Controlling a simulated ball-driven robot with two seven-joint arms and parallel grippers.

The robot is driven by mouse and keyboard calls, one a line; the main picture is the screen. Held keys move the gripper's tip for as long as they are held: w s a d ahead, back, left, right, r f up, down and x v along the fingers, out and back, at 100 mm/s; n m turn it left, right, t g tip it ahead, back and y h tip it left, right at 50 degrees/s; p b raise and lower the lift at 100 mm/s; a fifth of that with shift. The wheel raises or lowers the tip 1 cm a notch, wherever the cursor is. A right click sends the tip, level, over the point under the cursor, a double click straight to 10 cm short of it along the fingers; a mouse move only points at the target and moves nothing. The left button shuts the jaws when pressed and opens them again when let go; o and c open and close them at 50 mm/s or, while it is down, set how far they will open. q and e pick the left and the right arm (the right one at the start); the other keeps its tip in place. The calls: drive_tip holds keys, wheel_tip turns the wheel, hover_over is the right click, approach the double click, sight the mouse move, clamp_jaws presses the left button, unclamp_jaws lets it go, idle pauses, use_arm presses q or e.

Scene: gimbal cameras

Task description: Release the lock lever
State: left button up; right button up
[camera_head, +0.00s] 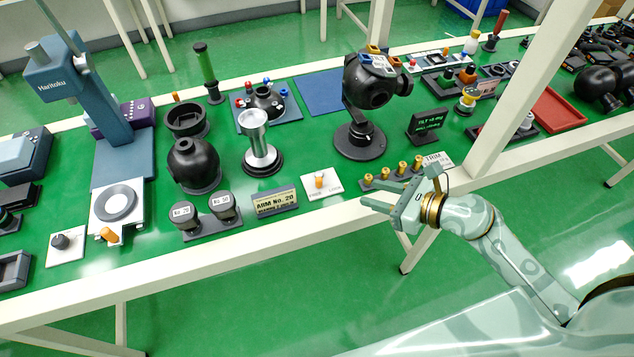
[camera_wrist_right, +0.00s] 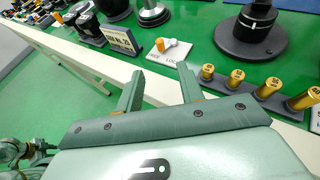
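The lock lever (camera_head: 320,180) is a small orange-tipped lever on a white plate (camera_head: 327,189) marked FREE and LOCK, near the front edge of the bench. In the right wrist view the lever (camera_wrist_right: 160,45) lies tilted on its plate (camera_wrist_right: 170,54), beyond the fingertips. My right gripper (camera_head: 368,190) is in front of and to the right of the plate, apart from it. Its two fingers (camera_wrist_right: 160,88) are spread with nothing between them. A black camera head (camera_head: 368,82) stands on a round dark base (camera_head: 361,141) behind the lever. My left gripper is not in view.
Several brass weights (camera_head: 393,171) stand right of the plate, near the right gripper. A white post (camera_head: 525,90) rises at the right. The bench's white front rail (camera_head: 190,264) runs below.

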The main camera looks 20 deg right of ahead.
sight(319, 178)
drive_tip(key=b+x, duration=0.3)
drive_tip(key=x, duration=1.3)
drive_tip(key=shift+a+f, duration=0.1)
drive_tip(key=shift+f, duration=0.1)
